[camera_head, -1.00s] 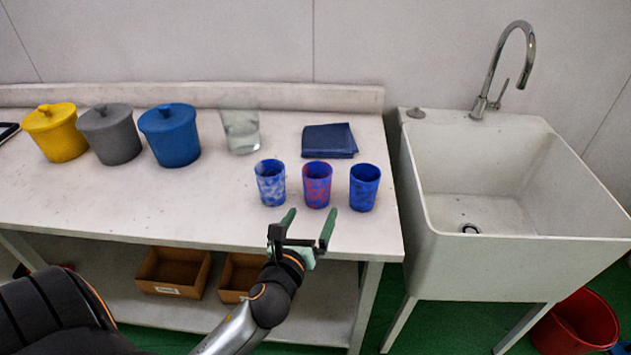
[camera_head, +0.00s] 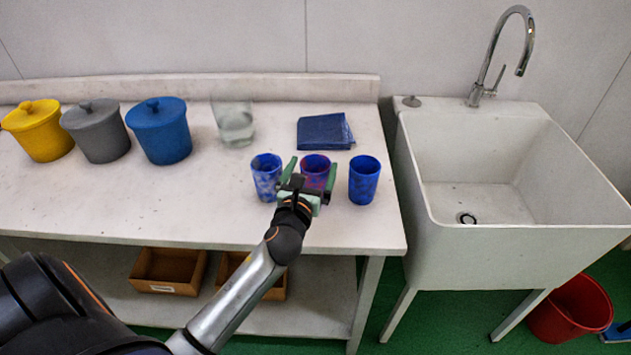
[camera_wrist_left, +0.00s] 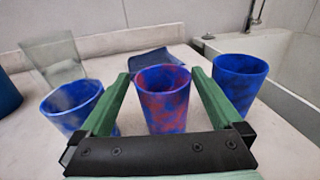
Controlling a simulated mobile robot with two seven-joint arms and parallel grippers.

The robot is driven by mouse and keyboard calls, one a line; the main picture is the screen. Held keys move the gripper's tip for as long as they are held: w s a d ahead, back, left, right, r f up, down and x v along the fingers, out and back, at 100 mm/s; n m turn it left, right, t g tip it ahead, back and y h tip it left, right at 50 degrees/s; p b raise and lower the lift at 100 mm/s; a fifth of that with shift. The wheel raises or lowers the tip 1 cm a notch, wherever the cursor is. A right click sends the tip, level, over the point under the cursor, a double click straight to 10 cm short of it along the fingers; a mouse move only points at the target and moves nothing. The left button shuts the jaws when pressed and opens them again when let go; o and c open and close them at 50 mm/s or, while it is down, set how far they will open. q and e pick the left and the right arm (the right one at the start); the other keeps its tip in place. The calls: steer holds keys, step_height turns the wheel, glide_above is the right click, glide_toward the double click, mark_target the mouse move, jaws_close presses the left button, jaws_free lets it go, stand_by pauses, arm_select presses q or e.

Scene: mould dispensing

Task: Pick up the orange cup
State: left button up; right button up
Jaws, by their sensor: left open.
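No plainly orange cup shows; three blue cups stand upright in a row near the table's front edge. The middle cup (camera_head: 315,168) has red-orange patches. It also shows in the left wrist view (camera_wrist_left: 164,100), between the two green fingers. My left gripper (camera_head: 310,174) is open, with a finger on each side of the middle cup, and no closed grip on it shows. The left cup (camera_head: 266,178) has whitish patches, and the left finger partly covers it in the wrist view (camera_wrist_left: 70,108). The right cup (camera_head: 363,180) is darker blue. My right gripper is not in view.
Yellow (camera_head: 38,132), grey (camera_head: 97,132) and blue (camera_head: 160,132) lidded pots stand at the left. A white sink (camera_head: 520,232) adjoins the table's right end.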

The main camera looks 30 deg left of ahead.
mark_target(318, 156)
arm_select(q)
steer(key=x, duration=0.5)
steer(key=shift+w+d+f, duration=0.1)
steer(key=shift+f, duration=0.05)
steer(key=c, duration=1.5)
